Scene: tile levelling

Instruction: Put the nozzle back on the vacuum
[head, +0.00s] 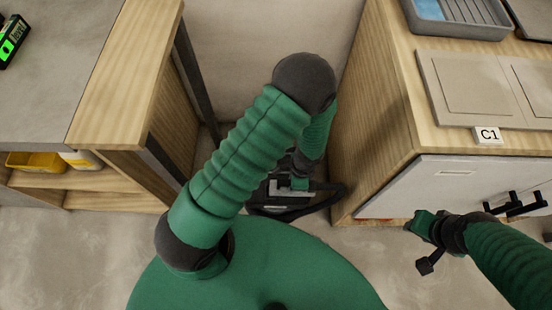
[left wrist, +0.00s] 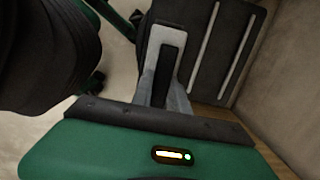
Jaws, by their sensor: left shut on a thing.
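The vacuum (head: 268,208), a dark machine with grey parts, stands on the floor in the gap between two wooden cabinets; my left arm partly hides it. In the left wrist view a dark body with two pale strips (left wrist: 205,48), seemingly the vacuum, lies just beyond my fingers. My left gripper (left wrist: 166,62) reaches down at it and is shut on a dark piece with a grey edge, seemingly the nozzle (left wrist: 168,48). Whether this piece touches the vacuum is unclear. My right gripper (head: 428,245) hangs before the right cabinet, away from the vacuum; its jaws are unclear.
The left cabinet (head: 125,70) and right cabinet (head: 375,110) wall in the narrow gap. Tiles (head: 462,85), a grey tray (head: 455,22) and a C1 label (head: 488,136) are on the right top. A yellow bin (head: 35,162) sits on the left shelf. Floor before the left cabinet is clear.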

